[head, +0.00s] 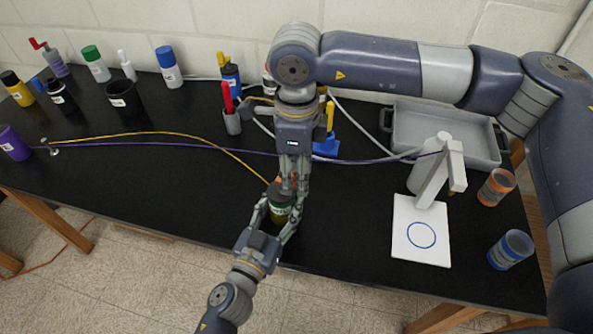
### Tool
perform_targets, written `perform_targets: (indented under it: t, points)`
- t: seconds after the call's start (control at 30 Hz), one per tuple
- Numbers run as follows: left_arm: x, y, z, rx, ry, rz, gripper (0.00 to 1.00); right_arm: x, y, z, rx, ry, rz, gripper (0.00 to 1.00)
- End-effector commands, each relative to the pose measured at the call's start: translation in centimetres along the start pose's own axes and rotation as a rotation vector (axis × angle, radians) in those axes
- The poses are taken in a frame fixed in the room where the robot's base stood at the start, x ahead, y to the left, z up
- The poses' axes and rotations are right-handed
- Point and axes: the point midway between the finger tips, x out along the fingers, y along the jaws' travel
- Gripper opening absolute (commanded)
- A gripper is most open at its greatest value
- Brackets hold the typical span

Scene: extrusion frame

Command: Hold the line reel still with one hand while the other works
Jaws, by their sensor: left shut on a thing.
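A dark green, round thing (280,212), which looks like the line reel, stands near the front edge of the black table. It is partly hidden by both grippers, and an orange-brown part shows at its top. My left gripper (277,216) reaches it from the front and is shut on it, with a finger on each side. My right gripper (289,187) points down from above, its fingers at the top of the reel. I cannot tell whether they grip the orange-brown part. A yellow line (190,136) runs from the left and ends near the reel.
A purple line (205,146) crosses the table behind the reel to a white stand (434,175). A pen cup (232,122), a blue holder (326,146) and a grey tray (440,127) stand behind. Bottles line the back left. The front left table is clear.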

Motion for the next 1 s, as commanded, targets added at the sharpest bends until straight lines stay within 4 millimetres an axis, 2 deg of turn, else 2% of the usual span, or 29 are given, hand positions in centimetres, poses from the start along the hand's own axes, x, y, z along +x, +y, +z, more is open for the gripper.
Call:
perform_targets:
  t: [0.33, 0.37, 0.5, 1.0]
  points:
    - [0.00, -0.01, 0.01, 0.000, 0.000, 0.000, 0.19, 0.45, 0.00, 0.02, 0.000, -0.001, 0.000, 0.37]
    - [0.00, -0.01, 0.01, 0.000, 0.000, 0.000, 0.19, 0.45, 0.00, 0.01, 0.000, -0.001, 0.000, 0.32]
    - [0.00, -0.01, 0.01, 0.000, 0.000, 0.000, 0.19, 0.44, 0.00, 0.01, 0.000, -0.001, 0.000, 0.01]
    - [-0.01, 0.07, 0.01, 0.001, 0.000, 0.002, 0.19, 0.39, -0.23, 0.02, -0.066, -0.002, -0.001, 0.00]
